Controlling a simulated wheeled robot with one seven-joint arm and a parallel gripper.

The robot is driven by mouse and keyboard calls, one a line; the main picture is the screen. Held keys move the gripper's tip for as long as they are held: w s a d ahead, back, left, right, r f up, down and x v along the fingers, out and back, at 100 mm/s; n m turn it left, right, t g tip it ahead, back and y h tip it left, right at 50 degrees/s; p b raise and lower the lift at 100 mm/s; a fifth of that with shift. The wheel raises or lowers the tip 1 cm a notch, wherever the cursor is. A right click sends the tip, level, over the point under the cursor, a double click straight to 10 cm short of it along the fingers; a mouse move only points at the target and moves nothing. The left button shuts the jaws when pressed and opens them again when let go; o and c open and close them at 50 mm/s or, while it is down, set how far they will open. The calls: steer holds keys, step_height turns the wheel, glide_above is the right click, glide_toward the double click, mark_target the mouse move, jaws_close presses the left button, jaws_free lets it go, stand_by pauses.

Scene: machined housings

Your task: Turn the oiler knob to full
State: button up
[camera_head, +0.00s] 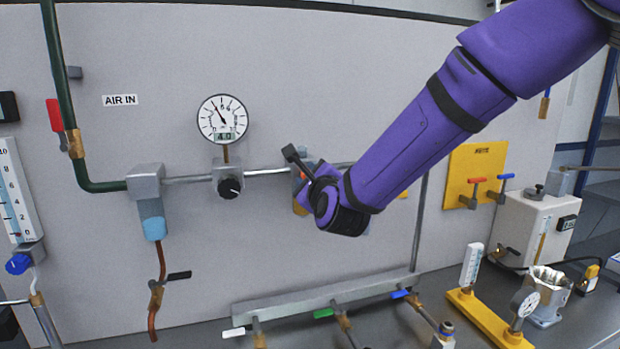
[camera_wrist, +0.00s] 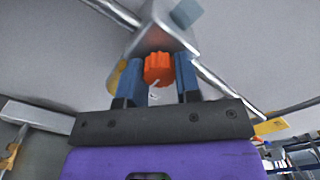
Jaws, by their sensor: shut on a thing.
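The oiler knob (camera_wrist: 158,66) is orange-red and ribbed, with a small pale mark on its face, in the upper middle of the wrist view. It sits on a grey metal block (camera_wrist: 166,22) in the pipe line. My gripper (camera_wrist: 160,84) has one finger on each side of the knob and is shut on it. In the head view my gripper (camera_head: 302,182) is at the wall pipe, right of the round gauge. There my arm and gripper hide the knob and most of the oiler body. I cannot tell which setting the knob's mark points to.
Left of my gripper are the pressure gauge (camera_head: 222,119), a black regulator knob (camera_head: 229,187) and a filter with a blue bowl (camera_head: 153,228). Below is a grey manifold (camera_head: 290,304) with coloured valve handles. A yellow panel (camera_head: 477,172) hangs to the right.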

steer(key=shift+f+m, duration=0.15)
steer(key=shift+m, duration=0.35)
steer(key=o, duration=0.9)
steer(key=shift+s, duration=0.1)
steer(key=v, duration=1)
steer(key=shift+s+d, duration=0.1)
steer(key=shift+s, duration=0.25)
